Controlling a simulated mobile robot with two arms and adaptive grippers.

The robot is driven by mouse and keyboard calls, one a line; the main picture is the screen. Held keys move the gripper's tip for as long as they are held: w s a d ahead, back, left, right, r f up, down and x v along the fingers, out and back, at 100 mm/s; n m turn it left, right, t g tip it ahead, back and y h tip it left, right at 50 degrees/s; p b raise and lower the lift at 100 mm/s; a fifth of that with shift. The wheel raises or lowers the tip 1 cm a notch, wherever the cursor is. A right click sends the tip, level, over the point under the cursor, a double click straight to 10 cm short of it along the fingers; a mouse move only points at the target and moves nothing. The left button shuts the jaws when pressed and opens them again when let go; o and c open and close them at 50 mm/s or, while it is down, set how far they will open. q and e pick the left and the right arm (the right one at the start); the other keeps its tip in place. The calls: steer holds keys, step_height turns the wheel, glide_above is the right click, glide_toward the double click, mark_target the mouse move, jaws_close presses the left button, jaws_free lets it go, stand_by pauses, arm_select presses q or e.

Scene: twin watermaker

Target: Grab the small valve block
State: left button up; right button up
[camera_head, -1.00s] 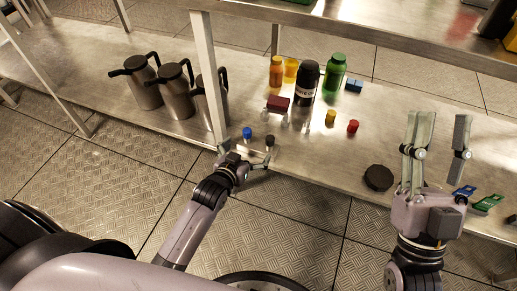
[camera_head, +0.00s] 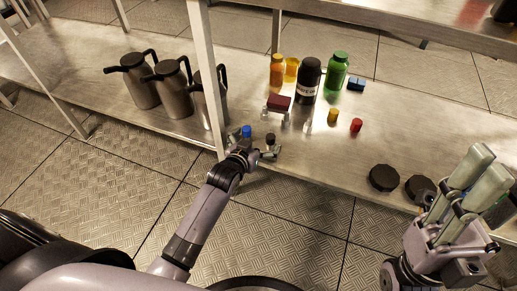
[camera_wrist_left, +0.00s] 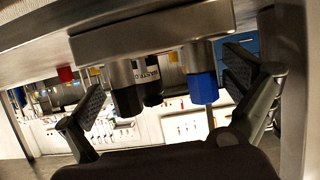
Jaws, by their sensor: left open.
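The small valve block is a steel block with a blue knob and a black knob. In the left wrist view the block's steel body (camera_wrist_left: 150,32) is at the top centre, with its blue knob (camera_wrist_left: 202,88) pointing down in the picture. In the head view its blue knob (camera_head: 247,131) and black knob (camera_head: 270,138) show at the bench's front edge, just beyond my left gripper (camera_head: 255,150). In the wrist view my left gripper (camera_wrist_left: 165,78) is open, one finger on each side of the block. Contact cannot be told. My right gripper (camera_head: 479,178) is at the lower right, with its fingers overlapping in view.
A bench post (camera_head: 207,75) stands just left of the block. Several steel jugs (camera_head: 173,90) are beyond it. A dark red block (camera_head: 278,102), a black bottle (camera_head: 308,80) and a green bottle (camera_head: 336,70) stand behind. Black discs (camera_head: 384,178) lie to the right.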

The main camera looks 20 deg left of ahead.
arm_select(q)
steer(key=shift+c, duration=0.2)
steer(key=c, duration=1.6)
steer(key=shift+w+r, duration=0.1)
steer(key=shift+r, duration=0.15)
steer(key=shift+c, duration=0.4)
steer(key=shift+r, duration=0.1)
